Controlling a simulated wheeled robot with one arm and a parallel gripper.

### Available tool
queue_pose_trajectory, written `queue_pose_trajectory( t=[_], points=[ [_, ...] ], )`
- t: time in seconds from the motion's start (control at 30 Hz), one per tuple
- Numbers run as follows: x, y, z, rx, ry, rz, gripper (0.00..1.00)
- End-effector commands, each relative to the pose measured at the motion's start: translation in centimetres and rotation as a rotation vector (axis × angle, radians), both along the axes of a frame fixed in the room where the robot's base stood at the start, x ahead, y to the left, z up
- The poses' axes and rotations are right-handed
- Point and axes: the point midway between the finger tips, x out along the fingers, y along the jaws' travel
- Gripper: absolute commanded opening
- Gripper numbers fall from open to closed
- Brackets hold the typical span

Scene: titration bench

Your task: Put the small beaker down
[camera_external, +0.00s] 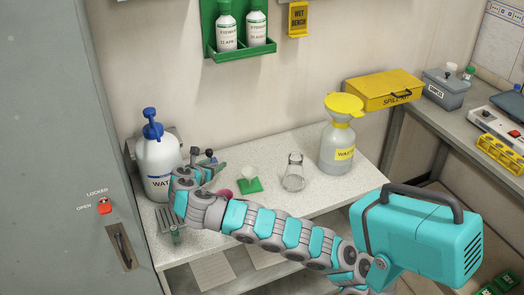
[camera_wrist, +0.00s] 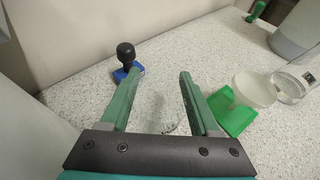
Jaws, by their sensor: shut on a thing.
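The small beaker (camera_wrist: 166,116) shows only as a faint clear glass shape between the two green fingers in the wrist view. My gripper (camera_wrist: 158,84) is shut on it, with the fingers apart by about its width. In the external view my gripper (camera_external: 211,172) is low over the left part of the pale speckled bench (camera_external: 325,193), right of the white wash bottle. I cannot make out the beaker there. Whether its base touches the bench is not clear.
A green holder (camera_wrist: 238,121) with a white round piece stands close right of my gripper. A glass flask (camera_external: 293,173) and a waste bottle (camera_external: 338,145) are farther right. A black knob on a blue base (camera_wrist: 126,56) is ahead left. The white bottle (camera_external: 158,160) stands left.

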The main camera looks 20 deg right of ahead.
Motion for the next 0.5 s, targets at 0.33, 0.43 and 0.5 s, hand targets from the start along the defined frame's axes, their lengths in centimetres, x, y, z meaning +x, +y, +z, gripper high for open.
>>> queue_pose_trajectory(
  t=[0.33,0.43,0.5],
  points=[
    [0.0,0.0,-3.1,-0.001,0.001,0.0,0.08],
    [0.0,0.0,-3.1,-0.001,0.001,0.0,0.08],
    [0.0,0.0,-3.1,-0.001,0.001,0.0,0.08]
  ],
)
